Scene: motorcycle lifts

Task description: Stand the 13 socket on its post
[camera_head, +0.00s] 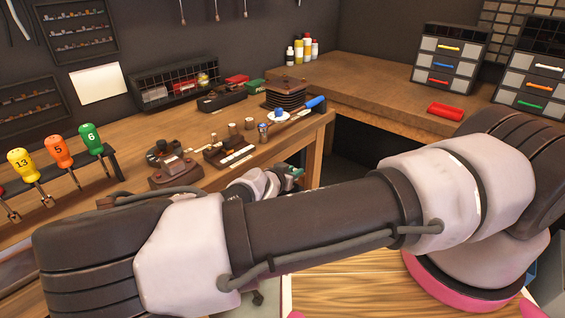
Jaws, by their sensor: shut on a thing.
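A dark socket rail (222,154) with a pale label strip lies on the wooden bench. My gripper (291,176) shows only in part in front of the bench edge, below and right of the rail. My own arm hides much of it. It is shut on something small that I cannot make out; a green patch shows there.
Screwdrivers marked 13, 5 and 6 (92,140) stand in a rack at left. A dark fixture (172,165) sits left of the rail. A dark stacked block (285,95) and a blue-handled tool (315,103) lie behind. The right bench (375,85) has clear room.

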